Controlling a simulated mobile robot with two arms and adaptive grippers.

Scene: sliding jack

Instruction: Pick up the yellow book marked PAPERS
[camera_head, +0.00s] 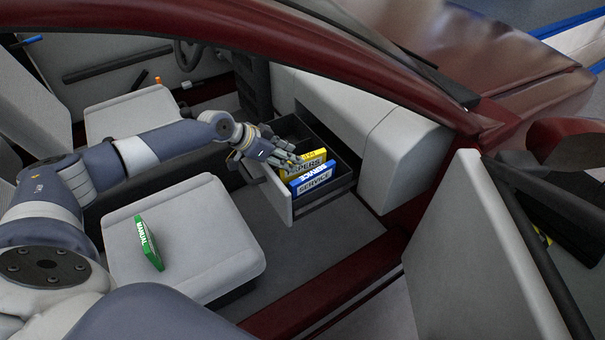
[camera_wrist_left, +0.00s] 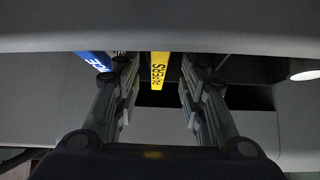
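The yellow book marked PAPERS (camera_head: 309,160) stands in the open glove box drawer (camera_head: 343,177), behind the blue and white SERVICE book (camera_head: 313,179). My left gripper (camera_head: 290,157) reaches over the drawer from the left, at the left end of the yellow book. In the left wrist view the yellow book (camera_wrist_left: 160,72) shows beyond and between the two spread fingers (camera_wrist_left: 158,75). The fingers are open, with nothing held between them. The blue book (camera_wrist_left: 97,61) shows left of the left finger. My right gripper is not in view.
A green MANUAL book (camera_head: 149,243) lies on the near seat (camera_head: 205,225). The dashboard (camera_head: 375,130) is behind the drawer. The dark red door frame (camera_head: 320,290) and the open door (camera_head: 475,240) bound the right side. The floor left of the drawer is clear.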

